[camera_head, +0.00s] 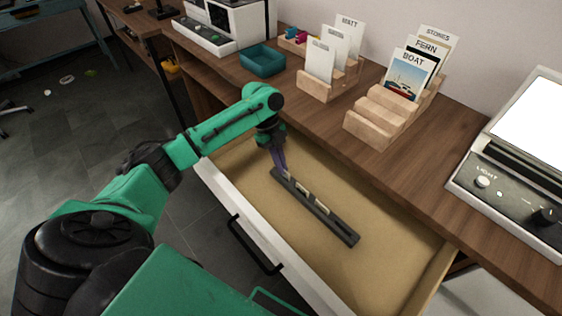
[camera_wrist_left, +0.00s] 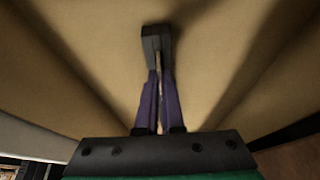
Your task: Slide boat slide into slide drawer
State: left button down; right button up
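The slide drawer (camera_head: 392,265) is pulled open, with a white front and a tan floor. A long dark slide rack (camera_head: 335,226) lies in it with several small pale slides in its slots. No writing on them is legible, so I cannot tell which is the boat slide. My left gripper (camera_head: 281,168) reaches down to the rack's far left end. In the left wrist view the purple fingers (camera_wrist_left: 160,100) are close together over the dark rack (camera_wrist_left: 155,36). A thin light strip shows between them; whether they grip it is unclear. My right gripper is out of view.
Another holder (camera_head: 318,88) with white cards and a teal tray (camera_head: 262,60) stand farther left. A light box (camera_head: 515,185) is at right. The drawer's right part is clear.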

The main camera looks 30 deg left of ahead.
pick_arm(q)
jog(key=shift+f, duration=0.2)
jog(key=c, duration=1)
grip_release()
notch_tip(320, 180, up, 9)
jog(key=p, duration=0.9)
jog(key=shift+r, duration=0.1)
